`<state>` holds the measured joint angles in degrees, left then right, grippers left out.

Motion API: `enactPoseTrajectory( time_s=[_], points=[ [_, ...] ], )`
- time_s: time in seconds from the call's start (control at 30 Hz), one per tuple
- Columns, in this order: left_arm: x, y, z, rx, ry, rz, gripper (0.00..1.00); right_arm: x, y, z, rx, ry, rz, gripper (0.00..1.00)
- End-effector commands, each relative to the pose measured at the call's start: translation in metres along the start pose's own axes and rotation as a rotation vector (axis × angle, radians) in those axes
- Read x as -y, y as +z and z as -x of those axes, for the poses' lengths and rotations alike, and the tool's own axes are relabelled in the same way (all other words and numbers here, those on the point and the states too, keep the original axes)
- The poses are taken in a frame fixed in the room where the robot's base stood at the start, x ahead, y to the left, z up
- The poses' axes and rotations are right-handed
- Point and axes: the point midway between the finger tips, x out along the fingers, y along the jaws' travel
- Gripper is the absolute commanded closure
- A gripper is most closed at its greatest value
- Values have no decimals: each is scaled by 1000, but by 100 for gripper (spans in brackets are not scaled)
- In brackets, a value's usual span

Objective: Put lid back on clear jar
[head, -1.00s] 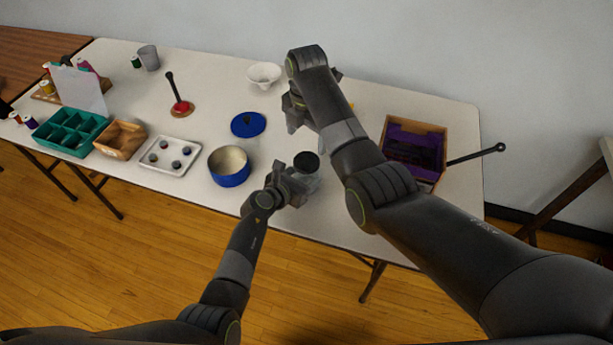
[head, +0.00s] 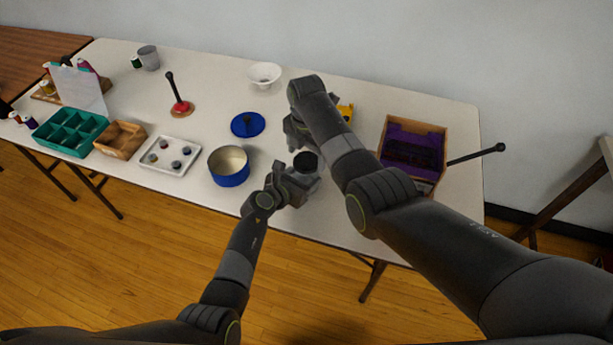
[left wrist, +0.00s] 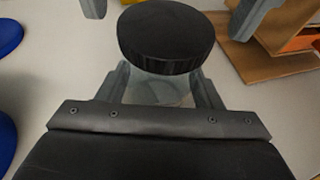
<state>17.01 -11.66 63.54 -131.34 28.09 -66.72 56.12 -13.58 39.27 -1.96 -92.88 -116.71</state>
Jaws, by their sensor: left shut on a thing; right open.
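The clear jar (left wrist: 165,90) stands between the fingers of my left gripper (head: 305,182), which is shut on it near the table's front edge. The black round lid (head: 305,161) is at the top of the jar; it also shows large in the left wrist view (left wrist: 165,40). It looks about level, but I cannot tell whether it is fully seated. My right gripper (head: 296,138) is open, just behind and above the lid, and its arm hides part of it. One of its grey fingers shows right of the lid in the left wrist view.
A blue pot (head: 229,178) stands left of the jar, with its blue lid (head: 247,124) behind it. A wooden box with purple lining (head: 432,186) is at the right. A white bowl (head: 265,73) is at the back. A white tray (head: 150,168) lies farther left.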

Motion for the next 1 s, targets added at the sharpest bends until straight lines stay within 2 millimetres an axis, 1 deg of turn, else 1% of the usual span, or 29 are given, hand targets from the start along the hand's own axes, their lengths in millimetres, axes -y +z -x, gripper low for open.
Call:
enactPoseTrajectory(
  time_s=[0.1,0.2,0.47,0.57,0.83,1.0],
  points=[
    [0,0,0,0,0,0,100,0,0,-9,0,-1,-1,20],
    [0,0,0,0,0,0,100,0,0,-12,0,0,-1,20],
    [0,0,0,0,0,0,100,0,0,-13,0,0,-1,20],
    [0,0,0,0,0,0,100,0,0,-13,0,0,-1,30],
    [0,0,0,0,0,0,100,0,0,-13,0,0,-1,65],
    [0,0,0,0,0,0,100,0,0,-13,0,0,-40,65]
  ],
)
